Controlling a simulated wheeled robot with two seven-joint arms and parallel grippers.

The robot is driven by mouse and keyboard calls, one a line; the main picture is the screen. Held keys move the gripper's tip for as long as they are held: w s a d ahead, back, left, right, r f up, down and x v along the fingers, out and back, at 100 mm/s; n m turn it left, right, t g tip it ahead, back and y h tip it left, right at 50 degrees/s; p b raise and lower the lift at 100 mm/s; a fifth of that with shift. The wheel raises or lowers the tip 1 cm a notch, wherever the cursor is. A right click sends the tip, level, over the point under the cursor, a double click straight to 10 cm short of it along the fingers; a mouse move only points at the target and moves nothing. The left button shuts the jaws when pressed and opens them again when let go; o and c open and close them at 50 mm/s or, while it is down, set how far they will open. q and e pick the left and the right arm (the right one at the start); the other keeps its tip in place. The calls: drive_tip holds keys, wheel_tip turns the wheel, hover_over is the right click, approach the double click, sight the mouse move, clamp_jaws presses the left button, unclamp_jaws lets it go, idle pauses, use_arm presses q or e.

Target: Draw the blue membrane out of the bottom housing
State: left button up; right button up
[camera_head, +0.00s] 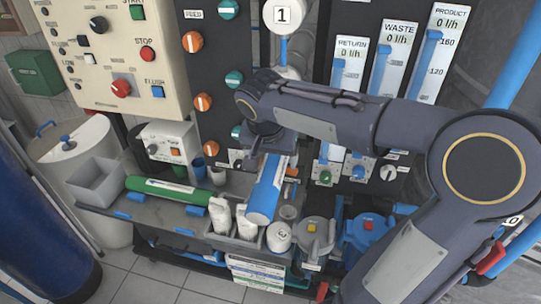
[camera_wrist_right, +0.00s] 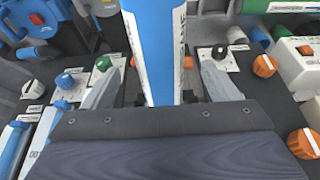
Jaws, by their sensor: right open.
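The blue membrane (camera_head: 267,190) is a blue cylinder with a white strip and a pale lower end. In the head view it slants down from under my right gripper (camera_head: 268,145) above the grey tray. In the right wrist view the membrane (camera_wrist_right: 158,50) runs between the two fingers of my right gripper (camera_wrist_right: 160,85), with gaps visible on both sides. The jaws are open. Its end nearest the palm is hidden there. Two round caps, one grey with a yellow square (camera_head: 314,235) and one blue with a red square (camera_head: 368,230), stand to its right. I cannot tell which is the bottom housing.
A green cylinder (camera_head: 167,190) lies on the grey bench at left, beside an open grey bin (camera_head: 96,182). White bottles (camera_head: 221,215) and a white jar (camera_head: 279,237) crowd the membrane's lower end. A dark valve panel (camera_head: 205,75) stands behind.

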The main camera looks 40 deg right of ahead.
sight(259, 205)
drive_tip(key=shift+b+x, duration=1.75)
drive_tip(key=shift+x, duration=0.9)
drive_tip(key=shift+c, duration=0.3)
drive_tip(key=c, duration=1.3)
drive_tip(key=shift+o, duration=0.2)
drive_tip(key=shift+s+a+b, duration=0.35)
drive_tip(key=shift+s+a, duration=0.7)
drive_tip(key=shift+a, duration=0.2)
drive_tip(key=shift+s+a+b, duration=0.3)
drive_tip(key=shift+s+a, duration=0.7)
drive_tip(key=shift+a, duration=0.3)
drive_tip(key=shift+s+a+b, duration=0.35)
drive_tip(key=shift+s+a, duration=0.7)
drive_tip(key=shift+a, duration=0.2)
drive_tip(key=shift+s+a, duration=0.8)
drive_tip(key=shift+a, duration=0.2)
drive_tip(key=shift+s+a, duration=0.1)
